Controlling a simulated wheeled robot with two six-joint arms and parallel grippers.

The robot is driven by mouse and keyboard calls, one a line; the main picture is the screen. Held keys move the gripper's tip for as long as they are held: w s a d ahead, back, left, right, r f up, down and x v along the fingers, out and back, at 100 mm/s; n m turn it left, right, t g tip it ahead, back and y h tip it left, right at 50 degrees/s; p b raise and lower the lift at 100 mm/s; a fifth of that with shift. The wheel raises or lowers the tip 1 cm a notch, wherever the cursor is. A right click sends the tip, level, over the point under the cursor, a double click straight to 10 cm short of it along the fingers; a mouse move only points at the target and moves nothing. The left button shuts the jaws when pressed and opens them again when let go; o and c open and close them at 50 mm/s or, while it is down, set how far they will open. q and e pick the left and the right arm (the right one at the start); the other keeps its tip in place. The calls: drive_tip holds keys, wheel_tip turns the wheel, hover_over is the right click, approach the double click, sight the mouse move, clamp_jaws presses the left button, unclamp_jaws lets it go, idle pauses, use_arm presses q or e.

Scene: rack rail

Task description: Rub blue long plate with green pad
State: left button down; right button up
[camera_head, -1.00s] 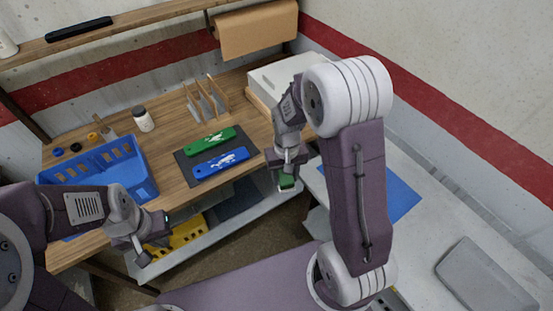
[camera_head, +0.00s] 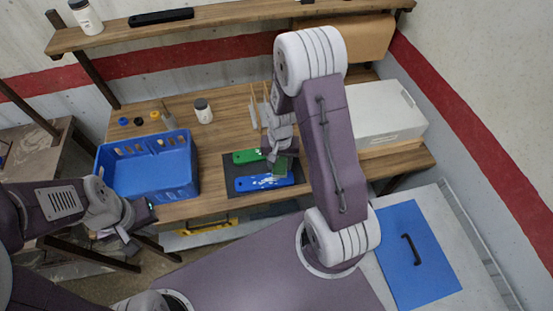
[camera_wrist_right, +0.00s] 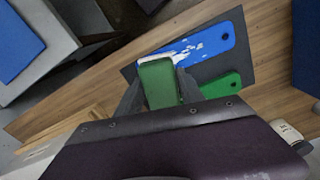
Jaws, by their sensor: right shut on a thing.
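The blue long plate (camera_head: 246,184) lies on a dark mat (camera_head: 232,170) on the wooden bench, with white smears on its top. It also shows in the right wrist view (camera_wrist_right: 218,36), smeared mostly along its left part. My right gripper (camera_head: 278,162) is shut on the green pad (camera_wrist_right: 158,80), over the blue plate's right part in the head view. The pad overlaps the plate's edge in the wrist view; I cannot tell whether they touch. My left gripper (camera_head: 130,226) hangs low in front of the blue crate, its jaw opening unclear.
A blue crate (camera_head: 150,188) stands left, a white jar (camera_head: 203,111) and upright holders (camera_head: 254,110) behind, a white box (camera_head: 385,112) right. A blue sheet (camera_head: 405,255) lies on the side table.

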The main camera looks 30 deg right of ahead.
sight(264, 182)
wheel_tip(264, 182, down, 5)
drive_tip(key=b, duration=0.4)
drive_tip(key=shift+w+d+f+b, duration=0.1)
drive_tip(key=shift+b, duration=0.25)
drive_tip(key=shift+f+b, duration=0.5)
drive_tip(key=shift+f, duration=0.05)
drive_tip(key=shift+r, duration=0.1)
drive_tip(key=shift+f+b, duration=0.7)
drive_tip(key=shift+f, duration=0.35)
